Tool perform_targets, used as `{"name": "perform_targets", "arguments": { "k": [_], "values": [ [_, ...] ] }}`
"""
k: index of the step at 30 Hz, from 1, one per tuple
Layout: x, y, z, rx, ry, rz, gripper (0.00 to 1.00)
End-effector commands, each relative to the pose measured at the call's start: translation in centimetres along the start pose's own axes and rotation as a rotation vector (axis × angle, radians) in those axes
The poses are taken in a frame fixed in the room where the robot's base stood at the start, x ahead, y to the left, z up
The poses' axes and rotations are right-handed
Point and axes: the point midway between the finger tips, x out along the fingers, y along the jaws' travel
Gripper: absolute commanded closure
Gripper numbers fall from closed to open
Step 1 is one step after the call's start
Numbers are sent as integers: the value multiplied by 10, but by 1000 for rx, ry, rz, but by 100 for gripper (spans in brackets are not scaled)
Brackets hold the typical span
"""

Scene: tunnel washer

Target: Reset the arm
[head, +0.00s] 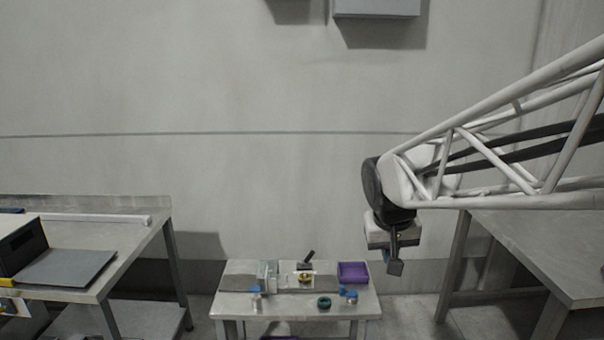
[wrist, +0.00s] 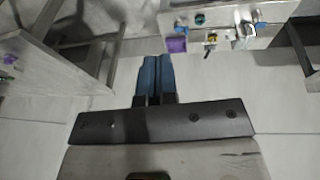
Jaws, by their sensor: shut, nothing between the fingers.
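My gripper (head: 394,267) hangs at the end of my raised arm on the right side of the head view, above and to the right of the small work table (head: 290,308). In the wrist view my gripper's blue fingers (wrist: 153,72) are shut together, with nothing between them. Bare floor shows beyond the fingertips, and the small table (wrist: 225,35) is in the upper right of that view. The gripper is apart from everything around it.
The small table carries a purple bin (head: 353,272), a green ring (head: 324,302), a metal fixture and small blue parts. A steel bench (head: 540,250) stands right, close to my arm. Another bench (head: 130,262) stands left. Grey boxes (head: 377,8) hang on the wall.

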Motion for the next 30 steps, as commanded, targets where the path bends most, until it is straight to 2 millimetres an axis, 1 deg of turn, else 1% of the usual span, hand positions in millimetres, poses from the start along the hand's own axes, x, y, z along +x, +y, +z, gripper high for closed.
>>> {"name": "perform_targets", "arguments": {
  "k": [1, 10, 18, 21, 25, 30],
  "values": [
    [-4, 3, 14, 2, 0, -5, 100],
    [-15, 12, 89, 7, -11, -40, 100],
    [-18, 15, 155, 10, -19, -73, 100],
    [-17, 15, 176, 10, -20, -85, 100],
    [-15, 15, 196, 11, -22, -96, 100],
    [-13, 15, 209, 10, -24, -104, 100]
  ]
}}
